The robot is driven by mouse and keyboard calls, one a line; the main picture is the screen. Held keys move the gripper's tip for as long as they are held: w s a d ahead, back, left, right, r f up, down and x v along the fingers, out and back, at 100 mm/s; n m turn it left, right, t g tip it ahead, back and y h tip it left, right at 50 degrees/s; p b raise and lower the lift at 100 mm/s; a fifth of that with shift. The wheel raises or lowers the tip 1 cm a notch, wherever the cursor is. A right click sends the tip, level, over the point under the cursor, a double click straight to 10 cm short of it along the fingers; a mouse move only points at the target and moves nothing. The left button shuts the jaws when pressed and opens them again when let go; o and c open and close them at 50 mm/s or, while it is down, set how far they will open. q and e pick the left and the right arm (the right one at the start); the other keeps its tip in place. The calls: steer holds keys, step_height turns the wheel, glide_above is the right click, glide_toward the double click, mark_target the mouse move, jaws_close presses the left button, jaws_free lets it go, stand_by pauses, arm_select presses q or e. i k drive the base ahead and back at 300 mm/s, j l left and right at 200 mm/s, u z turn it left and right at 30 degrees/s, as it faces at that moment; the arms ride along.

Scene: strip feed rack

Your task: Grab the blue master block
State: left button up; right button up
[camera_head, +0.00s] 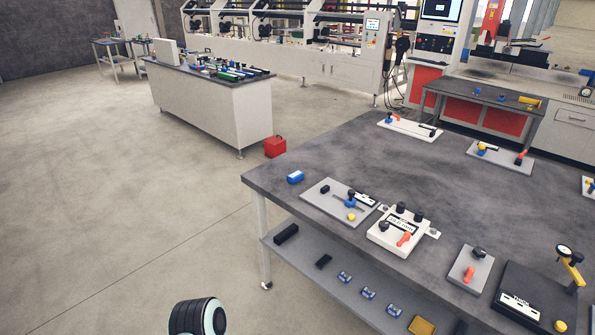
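A small blue block (295,177) with a pale label on its top lies on the near left corner of the dark grey worktable (262,181). It looks like the blue master block. It stands free, a little left of a grey fixture plate. Neither gripper shows in the view. Only a black rounded part of my own arm with a teal ring shows at the bottom edge, on the left, well short of the table.
Beside the block are a grey fixture plate (318,200) and a white fixture box (385,238). More fixtures stand further right. A lower shelf (300,262) holds several small blocks. A red container (275,146) stands on the floor behind. The floor left of the table is clear.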

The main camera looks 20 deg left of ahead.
mark_target(294, 177)
steer(key=i+j, duration=0.15)
steer(key=j, duration=0.2)
steer(key=i+j, duration=0.15)
steer(key=j, duration=0.15)
steer(key=i+j+z, duration=0.1)
steer(key=j, duration=0.25)
steer(key=i+j, duration=0.2)
steer(key=j, duration=0.15)
steer(key=i+j, duration=0.15)
steer(key=j, duration=0.2)
steer(key=i+j+z, duration=0.1)
steer(key=j, duration=0.25)
steer(key=i, duration=0.05)
